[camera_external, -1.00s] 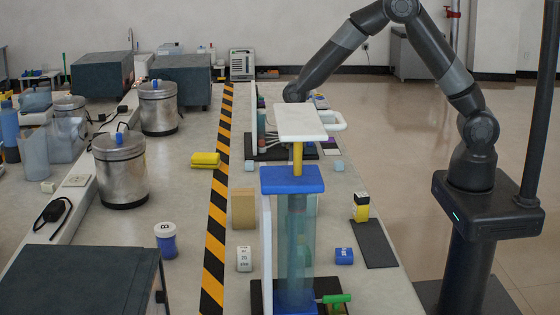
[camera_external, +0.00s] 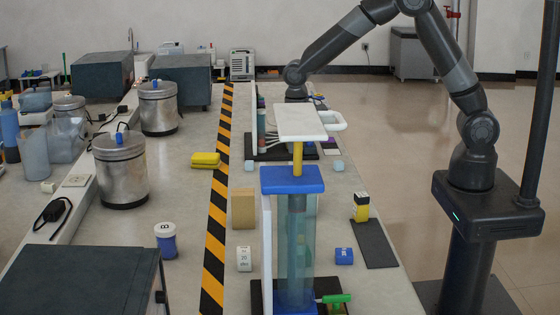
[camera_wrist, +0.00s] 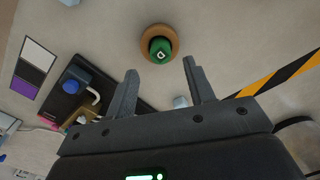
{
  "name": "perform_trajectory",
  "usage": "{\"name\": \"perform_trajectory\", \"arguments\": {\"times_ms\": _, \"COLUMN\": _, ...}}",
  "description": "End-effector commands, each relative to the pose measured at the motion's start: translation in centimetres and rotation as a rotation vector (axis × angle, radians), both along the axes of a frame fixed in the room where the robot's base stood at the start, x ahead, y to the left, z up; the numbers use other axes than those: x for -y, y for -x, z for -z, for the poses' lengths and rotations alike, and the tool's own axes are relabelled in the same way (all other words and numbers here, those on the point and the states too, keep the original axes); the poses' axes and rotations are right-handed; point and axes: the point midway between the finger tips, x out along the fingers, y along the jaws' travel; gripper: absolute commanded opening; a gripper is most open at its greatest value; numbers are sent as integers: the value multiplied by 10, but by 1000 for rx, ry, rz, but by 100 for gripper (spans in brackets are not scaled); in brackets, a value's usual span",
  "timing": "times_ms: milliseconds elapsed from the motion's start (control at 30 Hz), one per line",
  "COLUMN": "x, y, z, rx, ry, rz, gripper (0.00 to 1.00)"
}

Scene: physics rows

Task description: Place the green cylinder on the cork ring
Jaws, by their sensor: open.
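In the wrist view the green cylinder (camera_wrist: 160,47) is seen nearly end-on, with a white mark on its top. In the external view the cylinder and ring are not visible, and my gripper's fingers are hidden behind the white-topped stand.
A tall clear column with a blue collar (camera_external: 292,180) and white top plate (camera_external: 300,122) stands in front. A dark base with a blue knob (camera_wrist: 76,85) lies left of the fingers in the wrist view. Striped tape (camera_wrist: 280,76) runs at right. Bench around the ring is clear.

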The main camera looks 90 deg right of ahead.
Motion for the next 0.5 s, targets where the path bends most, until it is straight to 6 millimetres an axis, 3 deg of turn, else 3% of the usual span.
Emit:
{"name": "perform_trajectory", "arguments": {"times_ms": 200, "x": 0, "y": -1, "z": -43, "rx": 4, "ry": 1, "rz": 0, "gripper": 49}}
{"name": "perform_trajectory", "arguments": {"times_ms": 500, "x": -7, "y": 7, "z": -76, "rx": 22, "ry": 3, "rz": -17, "gripper": 49}}
